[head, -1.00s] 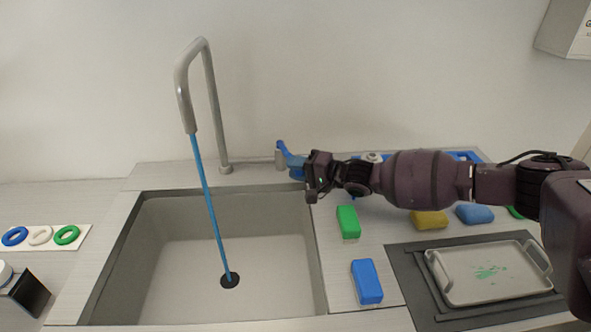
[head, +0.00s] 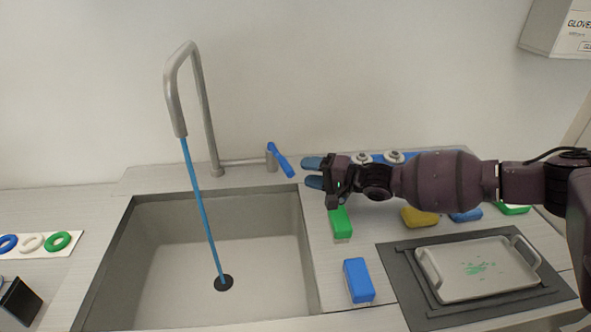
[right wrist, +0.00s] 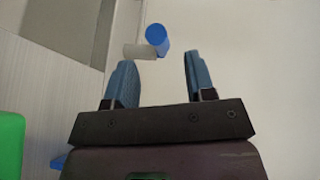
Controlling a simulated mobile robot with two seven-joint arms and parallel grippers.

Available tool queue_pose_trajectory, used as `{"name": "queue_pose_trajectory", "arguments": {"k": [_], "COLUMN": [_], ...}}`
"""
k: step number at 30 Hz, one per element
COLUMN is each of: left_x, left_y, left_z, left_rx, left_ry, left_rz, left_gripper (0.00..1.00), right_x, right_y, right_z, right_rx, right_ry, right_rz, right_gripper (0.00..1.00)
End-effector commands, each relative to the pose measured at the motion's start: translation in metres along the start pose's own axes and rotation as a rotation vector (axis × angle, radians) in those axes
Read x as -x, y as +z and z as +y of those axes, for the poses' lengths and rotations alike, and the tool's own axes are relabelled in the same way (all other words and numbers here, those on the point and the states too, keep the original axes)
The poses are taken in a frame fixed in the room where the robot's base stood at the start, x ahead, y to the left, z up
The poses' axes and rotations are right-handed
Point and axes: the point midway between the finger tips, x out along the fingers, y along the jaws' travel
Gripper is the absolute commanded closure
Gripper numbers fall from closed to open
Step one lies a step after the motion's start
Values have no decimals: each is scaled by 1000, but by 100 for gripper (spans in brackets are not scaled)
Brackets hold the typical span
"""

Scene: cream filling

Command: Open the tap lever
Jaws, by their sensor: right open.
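The blue tap lever (head: 280,160) sits on a grey post behind the sink's right rear corner, angled down to the right. It also shows in the right wrist view (right wrist: 157,38), just beyond my fingertips. The grey tap spout (head: 190,95) arches over the sink, and a blue stream (head: 203,212) runs from it to the drain. My right gripper (head: 312,172) is open and empty, just right of the lever and apart from it. Its two blue fingers show spread in the right wrist view (right wrist: 158,72). My left gripper is not in view.
The sink (head: 150,200) lies left of my right arm. A green block (head: 340,223) and a blue block (head: 358,281) stand on the counter right of it. A metal tray (head: 474,268) lies on a dark mat. Several coloured blocks are behind the tray, partly near my arm.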

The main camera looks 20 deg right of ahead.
Motion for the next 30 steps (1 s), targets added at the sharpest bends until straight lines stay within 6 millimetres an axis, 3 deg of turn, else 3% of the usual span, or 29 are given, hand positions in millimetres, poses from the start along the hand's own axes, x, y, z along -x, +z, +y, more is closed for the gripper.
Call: {"name": "queue_pose_trajectory", "arguments": {"k": [3,9,20,26,30], "left_x": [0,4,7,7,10], "left_y": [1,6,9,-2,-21], "left_z": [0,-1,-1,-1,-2], "left_rx": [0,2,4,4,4], "left_ry": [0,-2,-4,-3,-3], "left_rz": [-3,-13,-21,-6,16], "left_gripper": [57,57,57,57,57], "right_x": [20,39,43,31,1], "right_y": [0,0,0,6,20], "right_z": [-1,-1,-1,-7,-22], "right_rx": [1,1,0,50,199], "right_ry": [1,-1,-1,7,41], "right_rz": [1,0,0,-4,-2], "right_gripper": [50,50,50,81,100]}}
